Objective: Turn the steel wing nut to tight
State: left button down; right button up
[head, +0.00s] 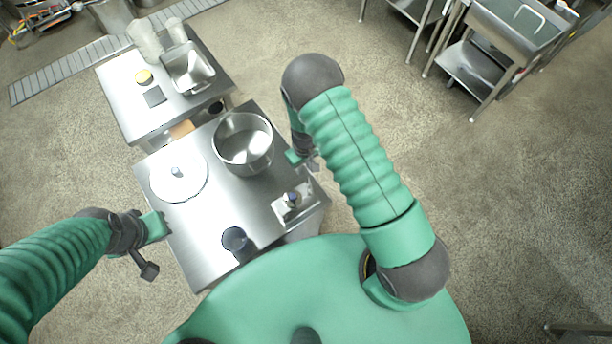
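A small metal fitting (293,199) with a dark top stands on a pale square plate at the right edge of the near steel table. It may be the steel wing nut, but it is too small for me to make out wings or how tight it sits. My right gripper (308,163) is beyond the fitting, near the table's right edge and apart from it. It is small and partly hidden by my arm, so its opening is unclear. My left gripper (150,251) hangs off the table's left side, away from the fitting; its opening is unclear too.
A second table (125,105) behind carries a steel pan (188,66) and pale containers (145,40).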

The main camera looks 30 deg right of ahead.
notch_tip(320, 180, up, 12)
jog(key=p, duration=0.8)
jog(key=shift+w+d+r+p, duration=0.15)
jog(key=shift+w+d+p, duration=0.05)
jog(key=shift+d+p, duration=0.15)
jog(key=shift+a, duration=0.1)
